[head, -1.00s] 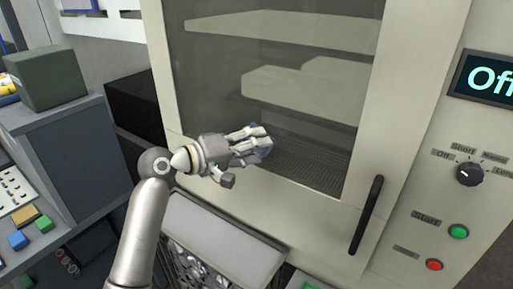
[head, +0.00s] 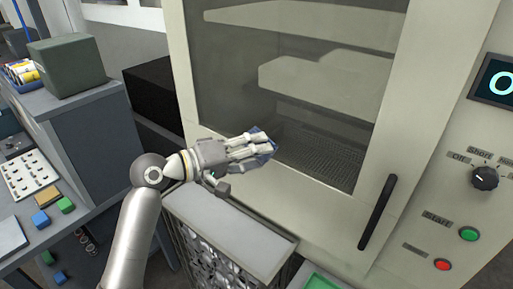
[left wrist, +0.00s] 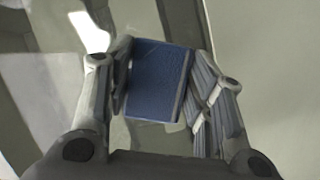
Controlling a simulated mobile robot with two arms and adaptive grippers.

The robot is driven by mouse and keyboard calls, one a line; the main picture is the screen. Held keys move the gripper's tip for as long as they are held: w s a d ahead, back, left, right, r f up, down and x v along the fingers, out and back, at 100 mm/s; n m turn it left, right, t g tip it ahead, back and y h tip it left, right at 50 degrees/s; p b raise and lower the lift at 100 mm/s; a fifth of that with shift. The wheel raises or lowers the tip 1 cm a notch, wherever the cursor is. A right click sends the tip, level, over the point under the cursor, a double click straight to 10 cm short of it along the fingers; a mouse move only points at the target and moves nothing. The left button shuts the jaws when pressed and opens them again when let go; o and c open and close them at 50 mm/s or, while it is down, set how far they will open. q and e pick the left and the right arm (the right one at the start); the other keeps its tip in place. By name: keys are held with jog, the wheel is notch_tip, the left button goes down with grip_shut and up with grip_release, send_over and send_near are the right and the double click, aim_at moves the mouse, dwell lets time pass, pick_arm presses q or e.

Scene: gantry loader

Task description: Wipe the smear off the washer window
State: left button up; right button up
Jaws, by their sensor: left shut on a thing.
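The washer window (head: 235,75) is a dark glass pane in a cream door in the head view. I cannot make out a distinct smear on it. My left gripper (head: 262,146) is in front of the lower left part of the window. It is shut on a blue cloth or pad (head: 265,158). In the left wrist view the blue pad (left wrist: 158,80) sits between the two fingers. I cannot tell whether the pad touches the glass. My right gripper is not in view.
The door handle (head: 377,212) stands out at the right of the door. A control panel with a dial (head: 484,177) and green (head: 469,234) and red buttons is at the right. A grey-topped bin (head: 235,232) stands below the window. A green box (head: 66,65) sits on the left bench.

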pick_arm(q)
jog(key=shift+s+a+p, duration=0.15)
jog(key=shift+s+a, duration=0.3)
jog(key=shift+s, duration=0.2)
jog(key=shift+s+a+p, duration=0.15)
jog(key=shift+s+a, duration=0.3)
jog(key=shift+s, duration=0.15)
jog(key=shift+w+f, duration=0.1)
